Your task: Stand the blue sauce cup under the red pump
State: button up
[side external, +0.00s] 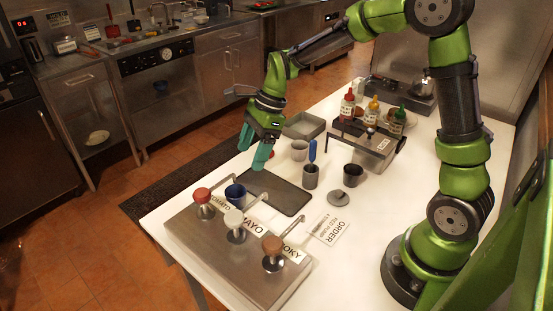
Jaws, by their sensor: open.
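The blue sauce cup (235,193) stands upright beside the red pump (203,199), at the far edge of the pump station. The red pump's spout reaches toward the cup's rim; I cannot tell from this angle whether the spout tip is directly over its mouth. My gripper (251,160) is open and empty, with teal fingers pointing down. It is above and beyond the cup, near the left end of the dark tray, and apart from the cup. The cup's lower part is partly hidden by the pump station.
A white pump (235,224) and a brown pump (272,254) stand right of the red one. A dark tray (285,192) lies behind. Grey cups (311,178), a grey lid (344,198), an order card (328,229) and a bottle rack (375,140) fill the middle.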

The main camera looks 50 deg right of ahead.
jog(key=s+r+n+t+h, duration=0.1)
jog(key=s+r+n+t, duration=0.1)
jog(key=s+r+n, duration=0.3)
jog(key=s+d+r+n+t+h, duration=0.1)
jog(key=s+r+n+t, duration=0.2)
jog(key=s+n, duration=1)
notch_tip(320, 180, up, 3)
jog(key=shift+s+d+r+n, duration=0.2)
jog(key=shift+s+n, duration=0.1)
jog(key=shift+s, duration=0.2)
jog(key=shift+o, duration=0.5)
